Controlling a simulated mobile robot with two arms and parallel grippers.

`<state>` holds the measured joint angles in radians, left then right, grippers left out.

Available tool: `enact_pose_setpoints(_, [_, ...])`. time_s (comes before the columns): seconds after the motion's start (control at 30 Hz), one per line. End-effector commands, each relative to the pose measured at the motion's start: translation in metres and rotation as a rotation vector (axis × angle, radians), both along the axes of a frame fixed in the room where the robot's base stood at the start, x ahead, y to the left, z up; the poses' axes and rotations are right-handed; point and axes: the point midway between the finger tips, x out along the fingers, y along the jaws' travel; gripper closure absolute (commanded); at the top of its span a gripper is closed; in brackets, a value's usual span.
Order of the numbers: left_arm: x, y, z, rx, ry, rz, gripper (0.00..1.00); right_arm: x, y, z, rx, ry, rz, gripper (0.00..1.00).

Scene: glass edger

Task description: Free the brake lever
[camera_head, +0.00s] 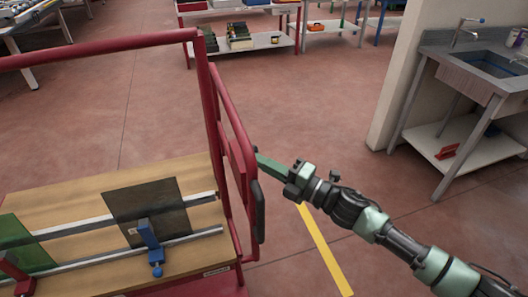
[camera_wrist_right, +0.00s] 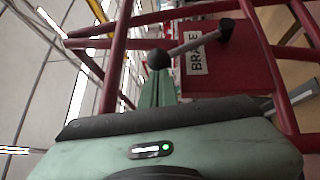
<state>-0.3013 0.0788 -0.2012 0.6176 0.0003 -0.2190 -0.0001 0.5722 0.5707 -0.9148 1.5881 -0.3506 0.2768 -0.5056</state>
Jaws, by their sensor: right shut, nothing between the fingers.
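The brake lever (camera_wrist_right: 195,42) shows in the right wrist view as a grey rod with a dark round end nearer me and a dark end at the upper right. It crosses a red plate beside a white label (camera_wrist_right: 195,58) reading BRAKE. My right gripper (camera_wrist_right: 158,82) is shut and empty, with its green fingers pointing at the lever's near round end; I cannot tell whether they touch. In the head view my right gripper (camera_head: 260,160) is beside the red cart frame (camera_head: 225,115). The lever is not discernible there. My left gripper is not in view.
Red tubes surround the lever in the wrist view. A sink bench (camera_head: 480,85) stands at the right.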

Motion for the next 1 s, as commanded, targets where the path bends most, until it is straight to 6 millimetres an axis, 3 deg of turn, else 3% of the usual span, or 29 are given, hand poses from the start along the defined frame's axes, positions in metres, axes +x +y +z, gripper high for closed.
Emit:
enact_pose_setpoints(0.23, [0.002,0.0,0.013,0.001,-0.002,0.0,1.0,0.007,0.002,0.008,-0.007,0.024,-0.001,1.0])
enact_pose_setpoints(1.0, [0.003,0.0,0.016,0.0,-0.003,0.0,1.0,0.016,0.004,0.017,-0.005,0.019,-0.004,1.0])
